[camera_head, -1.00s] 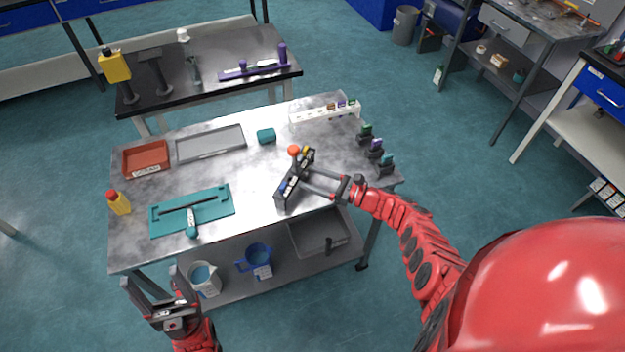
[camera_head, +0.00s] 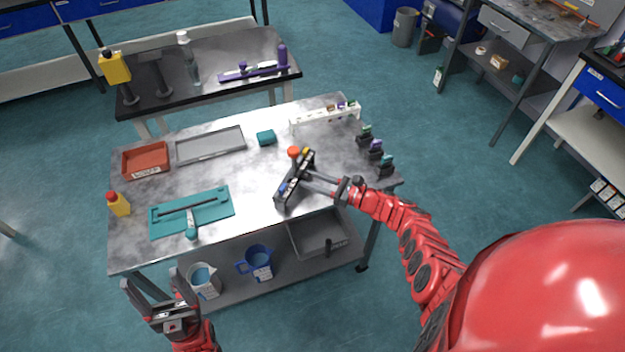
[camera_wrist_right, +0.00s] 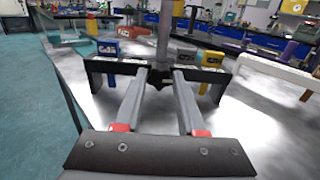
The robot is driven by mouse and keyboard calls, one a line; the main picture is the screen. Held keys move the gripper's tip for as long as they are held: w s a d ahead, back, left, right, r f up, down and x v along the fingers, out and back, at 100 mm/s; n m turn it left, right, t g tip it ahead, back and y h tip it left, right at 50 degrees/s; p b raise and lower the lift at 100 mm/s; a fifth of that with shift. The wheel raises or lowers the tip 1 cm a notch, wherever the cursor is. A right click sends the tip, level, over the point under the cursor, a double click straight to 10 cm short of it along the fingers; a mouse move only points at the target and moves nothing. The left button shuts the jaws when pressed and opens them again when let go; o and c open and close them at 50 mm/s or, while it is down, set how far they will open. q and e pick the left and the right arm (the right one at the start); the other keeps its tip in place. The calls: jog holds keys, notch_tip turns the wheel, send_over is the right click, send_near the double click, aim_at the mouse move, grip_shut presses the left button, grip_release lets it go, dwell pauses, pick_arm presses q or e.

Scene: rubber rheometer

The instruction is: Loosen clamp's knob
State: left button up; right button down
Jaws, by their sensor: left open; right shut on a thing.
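The clamp (camera_head: 284,194) is a dark stand-like device near the front right of the grey metal table, with a red-orange ball (camera_head: 294,152) on an upright post at its far end. My right gripper (camera_head: 307,182) reaches it from the right. In the right wrist view, its two grey fingers (camera_wrist_right: 160,78) converge on a small black part, which I take to be the clamp's knob (camera_wrist_right: 160,76), in front of the grey post (camera_wrist_right: 163,35). The fingertips partly hide the knob. My left gripper (camera_head: 151,281) is open and empty in front of the table.
On the table are a teal tray (camera_head: 160,228), a yellow bottle (camera_head: 120,206), a red tray (camera_head: 146,172), a grey tray (camera_head: 210,158), a teal block (camera_head: 265,137) and a white rack (camera_head: 310,121). Several dark holders (camera_head: 376,150) line the right edge. The middle is clear.

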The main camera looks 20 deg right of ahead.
jog(key=n+b, duration=0.1)
jog(key=n, duration=0.1)
jog(key=shift+f+n+b, duration=0.2)
jog(key=shift+n+b, duration=0.1)
jog(key=shift+n, duration=0.1)
jog(key=shift+n+b, duration=0.7)
jog(key=shift+n, duration=0.2)
jog(key=n+b, duration=0.6)
jog(key=b, duration=0.1)
jog(key=n+b, duration=0.5)
jog(key=b, duration=0.3)
jog(key=shift+s+a+f+n, duration=0.1)
jog(key=shift+f+n, duration=0.1)
jog(key=shift+n, duration=0.2)
jog(key=shift+r+n+b, duration=0.25)
jog(key=shift+n+b, duration=0.45)
jog(key=shift+b, duration=0.35)
jog(key=shift+c, duration=2.4)
grip_release()
